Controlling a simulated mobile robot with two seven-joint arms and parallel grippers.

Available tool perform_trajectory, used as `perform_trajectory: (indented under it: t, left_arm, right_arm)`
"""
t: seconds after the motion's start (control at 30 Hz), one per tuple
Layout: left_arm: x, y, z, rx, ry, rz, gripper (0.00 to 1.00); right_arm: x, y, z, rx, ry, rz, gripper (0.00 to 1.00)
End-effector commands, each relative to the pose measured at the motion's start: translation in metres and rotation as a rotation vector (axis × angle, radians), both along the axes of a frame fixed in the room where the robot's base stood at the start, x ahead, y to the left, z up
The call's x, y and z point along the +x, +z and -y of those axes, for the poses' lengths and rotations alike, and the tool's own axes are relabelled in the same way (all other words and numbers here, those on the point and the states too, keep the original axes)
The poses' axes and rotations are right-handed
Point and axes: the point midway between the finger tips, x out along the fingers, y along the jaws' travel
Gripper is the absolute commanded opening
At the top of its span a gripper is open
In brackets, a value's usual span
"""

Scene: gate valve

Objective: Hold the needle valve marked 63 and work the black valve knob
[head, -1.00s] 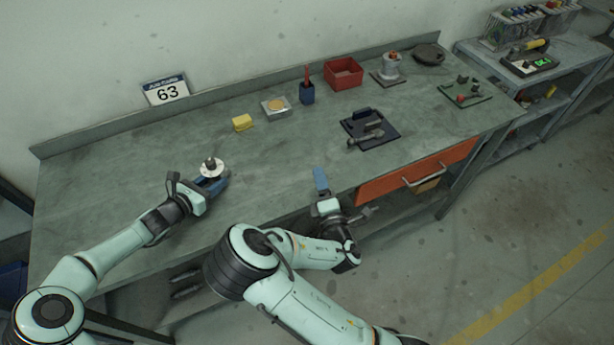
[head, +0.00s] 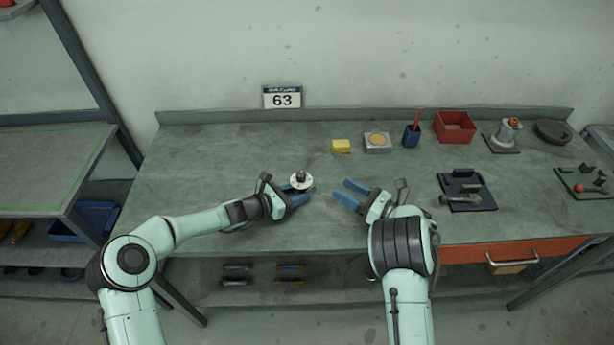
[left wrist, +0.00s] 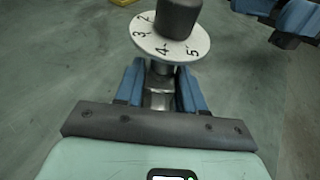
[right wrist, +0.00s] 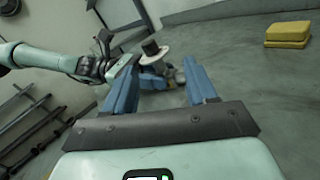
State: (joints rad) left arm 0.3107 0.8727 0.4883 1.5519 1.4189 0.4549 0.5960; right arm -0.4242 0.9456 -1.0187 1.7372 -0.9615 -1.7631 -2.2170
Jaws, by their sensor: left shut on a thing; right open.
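The needle valve (head: 301,181) stands on the workbench below the sign marked 63 (head: 283,97). It has a metal body (left wrist: 159,92), a white numbered dial (left wrist: 171,43) and a black knob (left wrist: 179,14) on top. My left gripper (head: 299,197) is shut on the valve's body below the dial, with a blue finger on each side. My right gripper (head: 350,190) is open and empty, to the right of the valve and apart from it. In the right wrist view the valve's dial (right wrist: 152,54) shows between and beyond the open fingers.
Behind stand a yellow block (head: 341,146), a scale-like box (head: 377,142), a blue cup (head: 411,136) and a red bin (head: 455,126). A dark fixture plate (head: 468,194) lies to the right. The bench between the grippers is clear. A shelf unit (head: 55,160) stands at left.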

Motion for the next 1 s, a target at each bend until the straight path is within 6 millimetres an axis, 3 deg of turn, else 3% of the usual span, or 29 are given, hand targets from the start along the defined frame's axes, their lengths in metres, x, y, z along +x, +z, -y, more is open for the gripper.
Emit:
perform_trajectory:
  t: [0.13,0.33,0.8,1.0]
  left_arm:
    - [0.000,0.002,0.001,-0.003,-0.001,0.003,0.22]
    - [0.000,0.002,0.001,-0.003,-0.001,0.003,0.22]
    - [0.000,0.002,0.001,-0.003,-0.001,0.003,0.22]
    - [0.000,0.002,0.001,-0.003,-0.001,0.003,0.22]
  right_arm:
    - [-0.001,0.006,0.001,-0.124,0.104,0.146,0.56]
    - [0.000,0.007,-0.008,-0.175,0.151,0.209,0.56]
    - [0.038,0.007,-0.086,-0.174,0.151,0.205,0.56]
    - [0.048,0.007,-0.105,-0.174,0.149,0.205,0.56]
